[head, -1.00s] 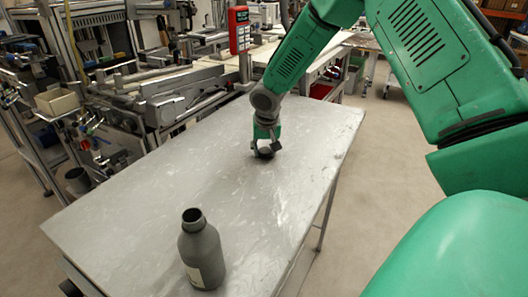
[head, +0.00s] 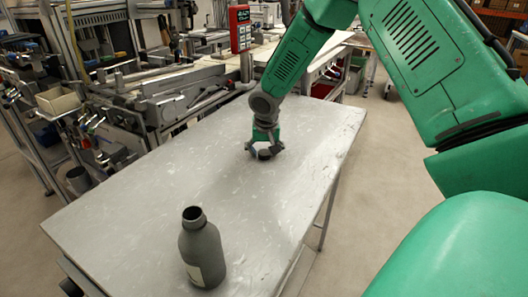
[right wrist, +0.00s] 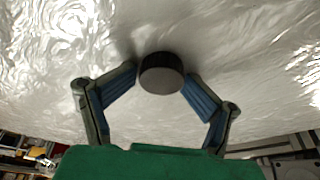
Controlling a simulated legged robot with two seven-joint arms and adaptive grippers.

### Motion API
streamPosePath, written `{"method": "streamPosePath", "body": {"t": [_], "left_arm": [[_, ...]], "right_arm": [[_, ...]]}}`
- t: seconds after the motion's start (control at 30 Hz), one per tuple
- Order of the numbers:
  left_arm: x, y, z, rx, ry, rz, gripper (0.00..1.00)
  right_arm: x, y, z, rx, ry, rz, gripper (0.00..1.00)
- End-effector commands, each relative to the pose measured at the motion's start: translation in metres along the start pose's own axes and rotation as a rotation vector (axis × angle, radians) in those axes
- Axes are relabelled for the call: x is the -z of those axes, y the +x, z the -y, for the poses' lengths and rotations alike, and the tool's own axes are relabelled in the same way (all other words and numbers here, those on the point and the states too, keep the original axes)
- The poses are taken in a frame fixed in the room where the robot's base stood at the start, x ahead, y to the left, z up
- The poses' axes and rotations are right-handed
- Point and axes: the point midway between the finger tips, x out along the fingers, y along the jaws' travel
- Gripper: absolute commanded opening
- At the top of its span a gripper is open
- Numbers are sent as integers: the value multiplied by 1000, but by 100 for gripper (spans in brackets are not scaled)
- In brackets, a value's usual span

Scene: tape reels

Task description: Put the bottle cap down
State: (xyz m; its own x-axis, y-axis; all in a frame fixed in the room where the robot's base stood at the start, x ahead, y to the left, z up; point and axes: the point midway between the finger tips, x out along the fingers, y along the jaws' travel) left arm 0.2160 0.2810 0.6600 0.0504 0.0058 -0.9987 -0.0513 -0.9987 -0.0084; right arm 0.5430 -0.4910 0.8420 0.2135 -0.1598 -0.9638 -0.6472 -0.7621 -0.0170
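A dark grey, round bottle cap (head: 264,155) sits on the metal table, around the middle of its far half. My right gripper (head: 265,151) is low over the table with its fingers spread on either side of the cap. The grey bottle (head: 201,252) stands upright and uncapped at the near end of the table. My left gripper is not in view.
The table (head: 130,205) is otherwise bare, with free room between the bottle and the cap. Workshop equipment (head: 170,95) with a red device (head: 240,28) stands along its far left side. Open floor lies to the right.

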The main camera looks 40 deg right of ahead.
Motion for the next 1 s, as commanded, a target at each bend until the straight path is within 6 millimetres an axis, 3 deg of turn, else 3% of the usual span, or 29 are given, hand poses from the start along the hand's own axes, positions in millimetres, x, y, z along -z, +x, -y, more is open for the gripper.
{"method": "streamPosePath", "body": {"t": [0.03, 0.47, 0.57, 1.0], "left_arm": [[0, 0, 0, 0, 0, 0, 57], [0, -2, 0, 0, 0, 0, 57], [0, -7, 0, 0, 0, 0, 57], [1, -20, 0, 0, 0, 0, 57]], "right_arm": [[-7, 5, -5, -14, -1, 15, 52], [-4, -2, -6, -13, -1, 13, 52], [0, -15, -5, -10, -1, 8, 52], [2, -110, -1, -8, -2, 0, 52]]}}
